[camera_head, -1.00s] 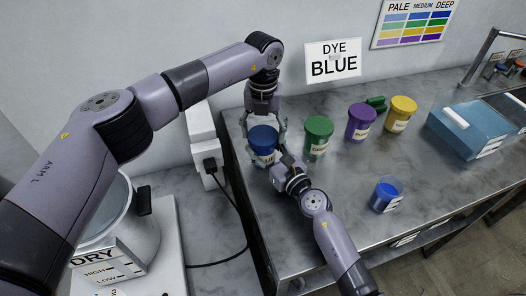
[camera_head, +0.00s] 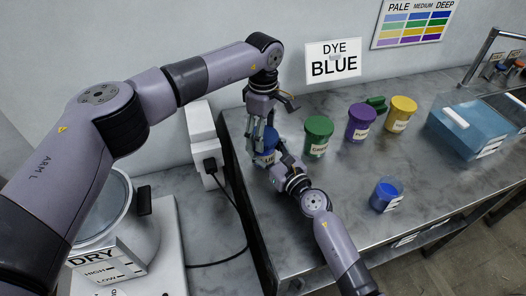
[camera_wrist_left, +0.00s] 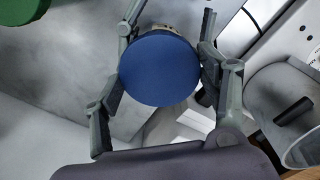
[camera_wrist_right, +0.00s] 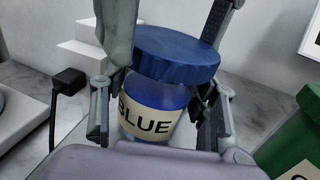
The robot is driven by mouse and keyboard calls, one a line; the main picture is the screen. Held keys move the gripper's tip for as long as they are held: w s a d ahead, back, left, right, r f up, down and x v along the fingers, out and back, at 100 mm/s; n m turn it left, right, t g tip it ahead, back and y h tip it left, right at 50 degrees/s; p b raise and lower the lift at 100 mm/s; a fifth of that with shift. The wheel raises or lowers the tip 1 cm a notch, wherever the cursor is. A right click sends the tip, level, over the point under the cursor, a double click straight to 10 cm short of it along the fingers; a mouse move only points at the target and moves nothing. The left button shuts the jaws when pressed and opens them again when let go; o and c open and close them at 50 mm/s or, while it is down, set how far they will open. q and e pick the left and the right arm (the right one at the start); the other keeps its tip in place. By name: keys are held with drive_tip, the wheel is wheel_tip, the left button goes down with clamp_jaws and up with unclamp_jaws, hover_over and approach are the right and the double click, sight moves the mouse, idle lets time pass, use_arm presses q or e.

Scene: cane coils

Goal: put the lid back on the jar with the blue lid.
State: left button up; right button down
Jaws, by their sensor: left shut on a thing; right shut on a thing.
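My right gripper (camera_head: 273,163) is shut on the jar's body from the front right.
Green (camera_head: 318,136), purple (camera_head: 361,123) and yellow (camera_head: 401,114) lidded jars stand to the right. A beaker of blue liquid (camera_head: 386,195) stands in front. A blue box (camera_head: 465,131) is farther right. The table's middle (camera_head: 335,185) is clear.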

use_arm(q)
drive_tip(key=o, duration=1.4)
drive_tip(key=shift+c, duration=0.2)
wheel_tip(320, 180, up, 12)
use_arm(e)
drive_tip(key=c, duration=0.5)
unclamp_jaws()
drive_tip(key=v, duration=1.2)
